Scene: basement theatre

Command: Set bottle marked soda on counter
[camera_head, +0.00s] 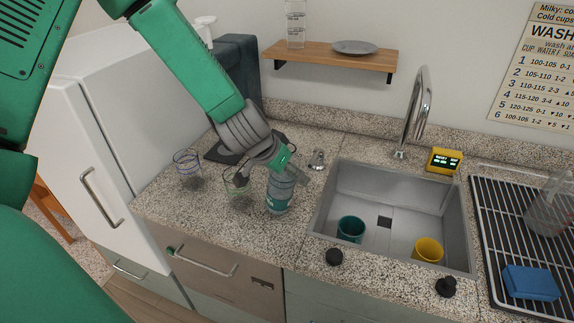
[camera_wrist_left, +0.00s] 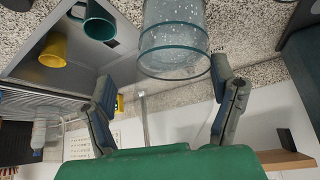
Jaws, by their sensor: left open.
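A clear bottle with a teal label (camera_head: 279,194) stands upright on the speckled counter (camera_head: 212,222), left of the sink. The writing on its label is too small to read. My left gripper (camera_head: 292,168) is open at the bottle's upper part, and its fingers partly hide the top. My right gripper is not in view.
Two clear glasses (camera_head: 187,168) (camera_head: 236,188) stand left of the bottle. The sink (camera_head: 390,205) holds a teal cup (camera_head: 350,229) and a yellow cup (camera_head: 428,249). A wooden shelf (camera_head: 330,57) hangs behind. A drying rack (camera_head: 500,215) with a blue sponge (camera_head: 530,283) is at right.

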